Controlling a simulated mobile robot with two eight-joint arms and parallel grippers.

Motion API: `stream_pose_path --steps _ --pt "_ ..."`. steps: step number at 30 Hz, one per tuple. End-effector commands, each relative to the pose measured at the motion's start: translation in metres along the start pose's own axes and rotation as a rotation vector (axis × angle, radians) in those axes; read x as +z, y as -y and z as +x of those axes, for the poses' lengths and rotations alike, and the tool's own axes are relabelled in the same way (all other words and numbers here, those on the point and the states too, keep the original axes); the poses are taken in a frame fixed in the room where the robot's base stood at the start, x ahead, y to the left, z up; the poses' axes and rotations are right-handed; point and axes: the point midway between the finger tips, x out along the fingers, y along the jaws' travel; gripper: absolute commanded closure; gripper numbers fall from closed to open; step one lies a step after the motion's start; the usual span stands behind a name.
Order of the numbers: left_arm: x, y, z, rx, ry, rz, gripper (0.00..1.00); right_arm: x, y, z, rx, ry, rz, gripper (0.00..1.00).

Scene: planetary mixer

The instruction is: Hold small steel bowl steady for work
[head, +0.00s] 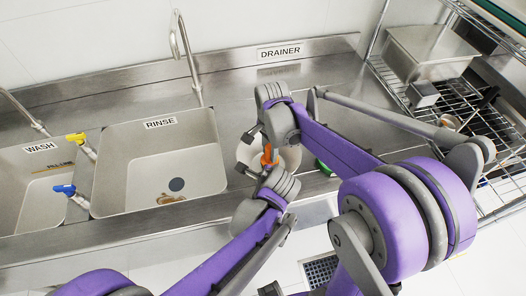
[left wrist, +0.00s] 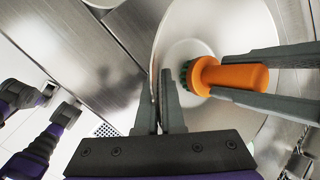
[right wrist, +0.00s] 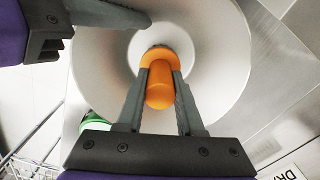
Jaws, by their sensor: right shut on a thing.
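The small steel bowl (right wrist: 207,97) is a wide, shallow, pale metal bowl; it fills much of both wrist views and shows partly behind my grippers in the head view (head: 289,158). My left gripper (left wrist: 163,76) is shut on its rim, one finger inside and one outside. My right gripper (right wrist: 160,76) is shut on the orange handle of a brush (right wrist: 158,92). The brush's green bristles show in the left wrist view (left wrist: 186,76), pointing into the bowl. Whether they touch the bowl's inside is hard to tell.
The bowl is over the steel counter right of the rinse sink (head: 140,175). The wash sink (head: 30,190) is farther left. A green object (head: 324,168) lies right of the bowl. A wire rack (head: 470,110) with a steel pan (head: 430,50) stands at right.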

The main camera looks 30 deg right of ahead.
Motion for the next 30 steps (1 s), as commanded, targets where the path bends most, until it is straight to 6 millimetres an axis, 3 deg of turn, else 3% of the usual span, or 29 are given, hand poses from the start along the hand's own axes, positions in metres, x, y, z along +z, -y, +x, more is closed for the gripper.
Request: stream_pose_path --steps 8,28,30 --pt "0.001 -0.001 0.0 0.002 0.002 0.0 1.0 -0.025 -0.012 0.0 0.001 -0.002 0.003 1.0" --pt "0.0 0.0 0.0 0.0 0.0 0.0 1.0 0.034 0.016 0.0 0.0 0.001 -0.003 1.0" --pt "0.0 0.0 0.0 0.0 0.0 0.0 1.0 0.025 0.012 0.0 0.0 0.0 0.003 1.0"
